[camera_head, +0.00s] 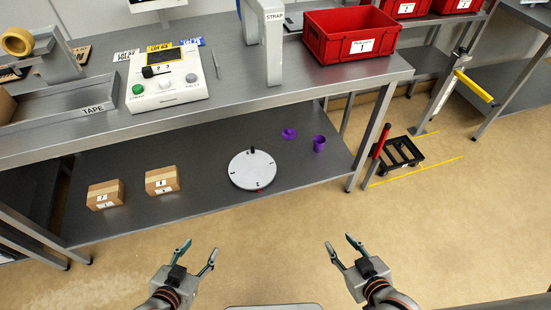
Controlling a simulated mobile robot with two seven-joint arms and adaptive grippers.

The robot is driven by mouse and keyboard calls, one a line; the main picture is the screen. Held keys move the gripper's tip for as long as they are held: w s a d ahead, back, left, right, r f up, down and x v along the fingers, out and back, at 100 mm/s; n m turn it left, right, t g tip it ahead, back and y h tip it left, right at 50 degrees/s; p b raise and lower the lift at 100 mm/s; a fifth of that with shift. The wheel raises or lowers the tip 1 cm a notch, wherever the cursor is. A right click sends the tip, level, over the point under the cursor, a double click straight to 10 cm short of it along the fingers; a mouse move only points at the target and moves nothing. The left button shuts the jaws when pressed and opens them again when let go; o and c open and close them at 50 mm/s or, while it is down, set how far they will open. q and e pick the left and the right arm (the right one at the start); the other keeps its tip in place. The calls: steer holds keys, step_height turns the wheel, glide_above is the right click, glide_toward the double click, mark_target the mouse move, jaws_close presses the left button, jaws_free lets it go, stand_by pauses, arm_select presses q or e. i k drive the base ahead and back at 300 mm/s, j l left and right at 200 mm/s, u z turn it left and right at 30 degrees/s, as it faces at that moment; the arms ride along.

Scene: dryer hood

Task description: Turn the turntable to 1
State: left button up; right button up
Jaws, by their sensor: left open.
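The turntable is a round white disc (252,173) with small dark marks around its rim. It sits on the lower shelf of the workbench. A short black knob (252,151) stands up near its far edge. A small red mark (260,191) shows at its near edge; the numbers are too small to read. My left gripper (201,249) is open and empty, in front of the shelf and to the left of the disc. My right gripper (339,241) is open and empty, in front of the shelf and to the right of the disc. Neither touches the turntable.
Two cardboard boxes (105,194) (162,180) stand left on the lower shelf (215,152). A purple cup (319,144) and a purple piece (289,133) lie right of the disc. The upper bench holds a control box (165,85) and a red bin (350,35). Floor in front is clear.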

mark_target(253, 170)
steer(key=i+l, duration=1.5)
steer(key=l+u, duration=0.05)
